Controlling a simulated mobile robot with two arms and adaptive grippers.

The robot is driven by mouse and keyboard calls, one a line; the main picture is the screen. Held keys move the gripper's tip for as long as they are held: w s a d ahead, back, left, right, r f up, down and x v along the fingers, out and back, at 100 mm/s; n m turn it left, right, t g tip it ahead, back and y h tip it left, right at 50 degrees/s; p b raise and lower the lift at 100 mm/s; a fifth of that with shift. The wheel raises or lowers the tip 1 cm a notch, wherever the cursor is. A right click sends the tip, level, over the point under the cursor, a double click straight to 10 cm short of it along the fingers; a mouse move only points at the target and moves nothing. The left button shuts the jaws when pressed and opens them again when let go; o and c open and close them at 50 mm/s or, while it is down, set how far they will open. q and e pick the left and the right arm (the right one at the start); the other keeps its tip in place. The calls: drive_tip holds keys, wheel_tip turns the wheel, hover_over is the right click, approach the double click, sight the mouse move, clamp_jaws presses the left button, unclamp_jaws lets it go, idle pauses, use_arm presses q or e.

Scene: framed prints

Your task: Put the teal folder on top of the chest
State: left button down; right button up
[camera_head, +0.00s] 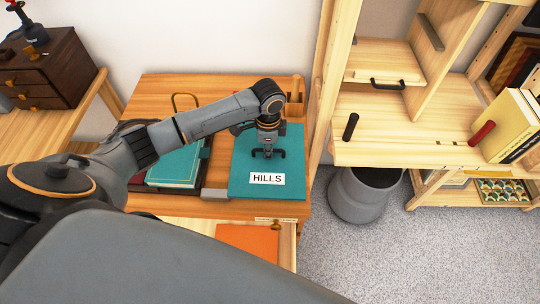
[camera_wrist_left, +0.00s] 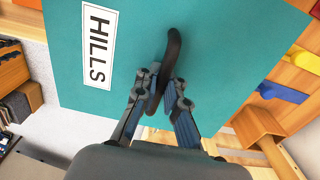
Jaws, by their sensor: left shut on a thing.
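The teal folder (camera_head: 285,150) has a white label reading HILLS and a dark handle. It is at the right end of the wooden desk (camera_head: 230,88); I cannot tell how far above the desktop it is. My left gripper (camera_head: 267,152) is over its face, shut on the dark handle. The left wrist view shows the fingers (camera_wrist_left: 160,85) closed around the handle, with the folder (camera_wrist_left: 210,55) filling much of the picture. The chest (camera_head: 45,70) is dark brown with several small drawers, on a light wooden table at the far left. My right gripper is not in view.
A teal book (camera_head: 176,167) lies on the desk, partly behind my left arm. An open drawer holds an orange item (camera_head: 247,243). A grey bin (camera_head: 365,193) and a wooden shelf unit (camera_head: 400,130) stand right.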

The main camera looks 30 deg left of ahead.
use_arm(q)
drive_tip(key=shift+w+d+f, duration=0.15)
drive_tip(key=shift+w+f, duration=0.1)
drive_tip(key=shift+f, duration=1.6)
drive_tip(key=c, duration=1.4)
unclamp_jaws()
wheel_tip(320, 180, up, 12)
